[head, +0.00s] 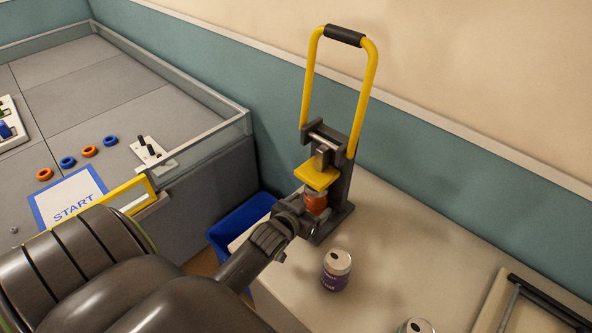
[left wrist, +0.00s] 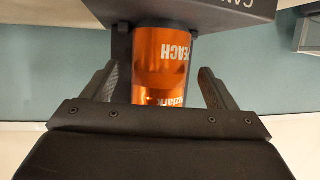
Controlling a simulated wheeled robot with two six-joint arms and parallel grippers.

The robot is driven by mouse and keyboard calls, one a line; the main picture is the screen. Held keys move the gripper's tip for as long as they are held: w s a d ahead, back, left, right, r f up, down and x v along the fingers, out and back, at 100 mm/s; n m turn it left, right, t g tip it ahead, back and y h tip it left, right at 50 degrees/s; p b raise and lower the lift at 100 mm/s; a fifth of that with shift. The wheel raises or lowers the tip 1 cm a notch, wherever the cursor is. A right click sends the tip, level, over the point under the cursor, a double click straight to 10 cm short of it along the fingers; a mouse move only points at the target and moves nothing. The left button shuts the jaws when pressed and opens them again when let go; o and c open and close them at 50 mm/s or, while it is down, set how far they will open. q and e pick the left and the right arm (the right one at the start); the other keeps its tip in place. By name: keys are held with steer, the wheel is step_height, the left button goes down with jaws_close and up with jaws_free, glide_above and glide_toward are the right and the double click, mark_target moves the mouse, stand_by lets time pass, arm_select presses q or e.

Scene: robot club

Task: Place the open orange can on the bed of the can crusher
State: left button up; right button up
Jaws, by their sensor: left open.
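The orange can (head: 316,202) stands on the dark bed (head: 341,213) of the can crusher, below the yellow press plate (head: 316,176). In the left wrist view, which shows the scene upside down, the orange can (left wrist: 165,65) meets the dark crusher base (left wrist: 190,14). My left gripper (head: 302,207) is open around the can, with a finger on each side and a gap at both. The can's top is hidden, so I cannot see its opening. The crusher's yellow handle (head: 368,90) is raised. My right gripper is not in view.
A purple can (head: 336,271) stands on the table (head: 420,255) near the crusher, and another can top (head: 415,326) shows at the bottom edge. A blue bin (head: 238,222) is left of the table. A framed tray (head: 530,305) lies at right.

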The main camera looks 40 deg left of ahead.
arm_select(q)
steer(key=v, duration=0.8)
steer(key=shift+s, duration=0.3)
